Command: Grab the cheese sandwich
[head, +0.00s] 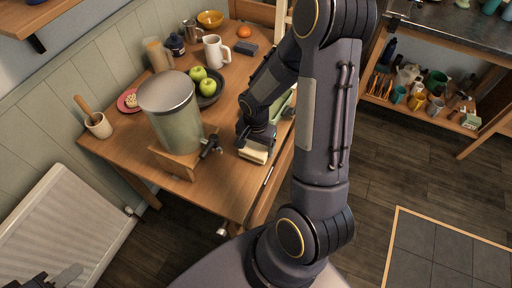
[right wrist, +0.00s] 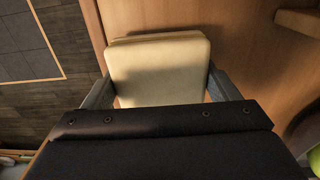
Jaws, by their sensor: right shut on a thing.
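The cheese sandwich (head: 253,155) is a pale, squarish slab at the front right part of the wooden table. In the right wrist view the sandwich (right wrist: 158,70) shows as layered cream slices. My right gripper (head: 257,143) is shut on it, with one finger at each side, as the right wrist view (right wrist: 160,88) shows. I cannot tell whether the sandwich still touches the table. My left gripper (head: 62,277) is only partly in view at the bottom left, far from the table; its opening cannot be judged.
The wooden table (head: 225,190) also holds a large lidded glass dispenser (head: 178,118) on a wooden stand, a dark bowl with green apples (head: 207,86), a white mug (head: 214,51) and a utensil pot (head: 98,125). A radiator (head: 65,230) stands at the left. The floor at right is clear.

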